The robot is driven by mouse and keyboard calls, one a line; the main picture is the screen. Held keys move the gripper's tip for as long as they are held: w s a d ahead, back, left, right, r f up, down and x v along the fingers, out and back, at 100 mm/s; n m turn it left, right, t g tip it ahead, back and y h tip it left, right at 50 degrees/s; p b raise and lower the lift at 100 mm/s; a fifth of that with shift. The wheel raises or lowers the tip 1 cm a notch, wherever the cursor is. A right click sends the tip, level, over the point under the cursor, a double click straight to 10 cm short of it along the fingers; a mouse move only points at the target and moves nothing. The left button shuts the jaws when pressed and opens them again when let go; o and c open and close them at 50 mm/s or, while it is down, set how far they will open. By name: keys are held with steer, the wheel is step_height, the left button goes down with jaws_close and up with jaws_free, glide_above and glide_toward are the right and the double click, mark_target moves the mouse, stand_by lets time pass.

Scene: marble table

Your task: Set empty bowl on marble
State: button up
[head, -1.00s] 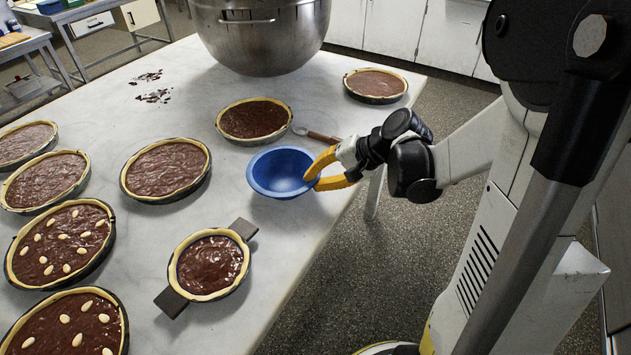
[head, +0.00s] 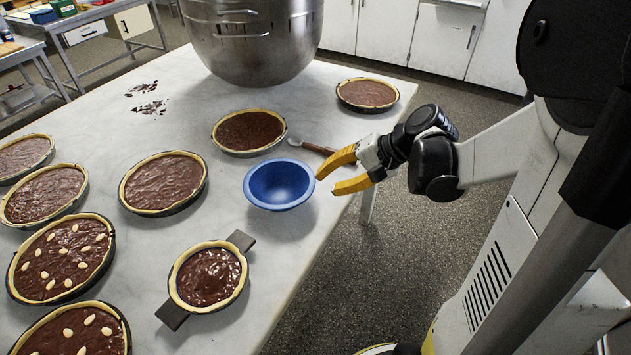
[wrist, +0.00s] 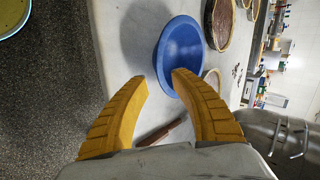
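The blue bowl (head: 279,185) is empty and stands upright on the marble table (head: 265,232), near its right edge. It also shows in the wrist view (wrist: 180,52), with its shadow on the marble beside it. My gripper (head: 340,171) is just right of the bowl, yellow fingers spread apart with nothing between them. In the wrist view the right finger (wrist: 205,105) overlaps the bowl's edge in the picture; touch cannot be told there.
Several chocolate tarts stand around the bowl, the nearest behind it (head: 248,131) and one on a dark board (head: 208,277) in front. A wooden-handled utensil (head: 312,147) lies behind my gripper. A large steel mixing bowl (head: 255,45) stands at the back. Bare marble lies left of the bowl.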

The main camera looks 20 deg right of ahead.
steer(key=s+a+r+n+t+h+p, duration=0.1)
steer(key=s+a+r+n+h, duration=0.5)
steer(key=s, duration=0.5)
steer(key=shift+a+r+n+h, duration=0.3)
steer(key=shift+a+r+n, duration=0.6)
steer(key=shift+a+n, duration=0.3)
